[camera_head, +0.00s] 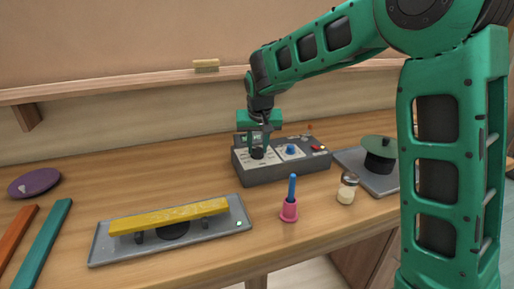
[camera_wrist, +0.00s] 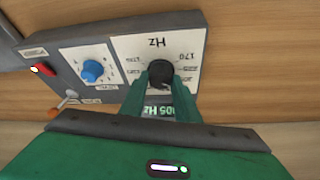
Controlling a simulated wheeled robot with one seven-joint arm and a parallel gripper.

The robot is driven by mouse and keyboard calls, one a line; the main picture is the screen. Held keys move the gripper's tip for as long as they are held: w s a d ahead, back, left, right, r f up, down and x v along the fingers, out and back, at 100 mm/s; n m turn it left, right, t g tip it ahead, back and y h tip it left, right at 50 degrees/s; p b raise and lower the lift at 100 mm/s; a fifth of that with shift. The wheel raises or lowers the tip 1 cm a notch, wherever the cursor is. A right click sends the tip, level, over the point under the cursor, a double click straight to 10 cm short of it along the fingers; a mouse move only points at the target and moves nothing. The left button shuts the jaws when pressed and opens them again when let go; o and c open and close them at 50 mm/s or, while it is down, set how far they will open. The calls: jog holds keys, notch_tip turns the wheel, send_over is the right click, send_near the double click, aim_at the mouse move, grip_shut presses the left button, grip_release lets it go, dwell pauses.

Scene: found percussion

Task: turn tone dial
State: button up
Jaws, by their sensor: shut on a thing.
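A dark grey tone box (camera_head: 285,168) sits on the wooden table, below my green arm. The black tone dial (camera_wrist: 160,72) is on a white plate marked Hz in the wrist view. My gripper (camera_wrist: 160,82) is shut on the black dial, one green finger on each side of it. In the head view my gripper (camera_head: 258,150) comes down on the left part of the box. A small display (camera_wrist: 158,111) by the dial reads what looks like 105 Hz, partly hidden between the fingers.
A blue knob (camera_head: 291,149) and a red button (camera_head: 316,147) are on the same box. A yellow bar (camera_head: 168,217) on a grey tray, a pink cup (camera_head: 289,211) with a blue stick, and a shaker (camera_head: 347,188) stand in front. A green disc (camera_head: 378,145) stands at right.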

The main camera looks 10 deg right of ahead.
dwell(0.4)
jog(key=o, duration=1)
jog(key=shift+o, duration=0.2)
jog(key=shift+r, duration=0.1)
jog(key=v, duration=1)
jog(key=shift+r, duration=0.25)
jog(key=shift+s, duration=0.1)
